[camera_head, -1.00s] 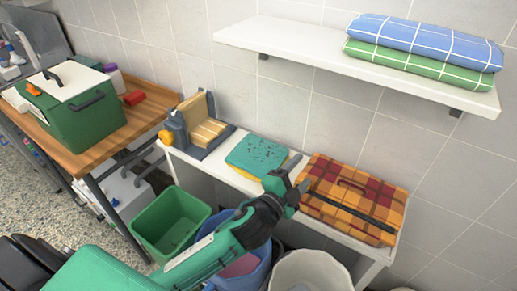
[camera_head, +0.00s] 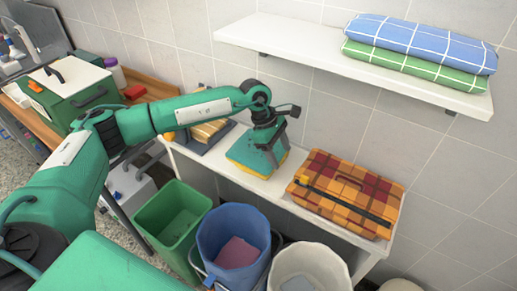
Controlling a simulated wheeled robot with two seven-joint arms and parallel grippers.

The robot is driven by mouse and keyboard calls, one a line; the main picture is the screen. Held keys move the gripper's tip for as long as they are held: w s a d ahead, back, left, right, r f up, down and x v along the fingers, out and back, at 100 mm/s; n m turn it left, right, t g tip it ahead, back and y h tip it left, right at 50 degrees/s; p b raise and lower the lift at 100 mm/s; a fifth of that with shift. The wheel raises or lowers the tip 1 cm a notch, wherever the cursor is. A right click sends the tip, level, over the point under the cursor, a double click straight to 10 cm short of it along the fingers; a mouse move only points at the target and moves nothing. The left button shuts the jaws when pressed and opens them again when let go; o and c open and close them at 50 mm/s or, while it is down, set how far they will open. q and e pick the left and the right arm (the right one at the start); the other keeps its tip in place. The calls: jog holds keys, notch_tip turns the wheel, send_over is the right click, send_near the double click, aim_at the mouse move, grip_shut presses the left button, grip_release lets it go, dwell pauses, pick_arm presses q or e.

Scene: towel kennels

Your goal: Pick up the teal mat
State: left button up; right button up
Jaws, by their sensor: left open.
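The teal mat (camera_head: 243,151) lies on the white table between the wooden-and-grey item and the plaid case. A yellow layer (camera_head: 248,170) shows along its lower edge. My left gripper (camera_head: 279,157) points down over the right part of the mat, with its fingers apart and nothing seen between them. The fingers hide part of the mat, and I cannot tell whether they touch it. My right gripper is not in view.
A plaid orange case (camera_head: 345,190) stands close to the right on the white table (camera_head: 205,162). A green bin (camera_head: 172,217), a blue bucket (camera_head: 232,232) and a white bin (camera_head: 308,268) stand below. A white shelf (camera_head: 300,42) with folded towels (camera_head: 420,45) hangs above.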

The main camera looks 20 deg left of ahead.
pick_arm(q)
jog(key=w+a+r+y, duration=0.25)
jog(key=a+y, duration=0.25)
jog(key=a, duration=0.7)
jog(key=p, duration=0.3)
send_over(245, 157)
notch_tip(245, 157, down, 5)
jog(key=shift+f, duration=0.2)
notch_tip(245, 157, down, 5)
jog(key=shift+f+p, duration=0.1)
jog(key=shift+p, duration=1.1)
jog(key=shift+f, duration=0.3)
jog(key=c, duration=1.2)
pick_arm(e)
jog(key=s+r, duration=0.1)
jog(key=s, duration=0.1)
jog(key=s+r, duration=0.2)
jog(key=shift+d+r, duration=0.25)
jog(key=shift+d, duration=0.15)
pick_arm(q)
jog(key=shift+r, duration=0.2)
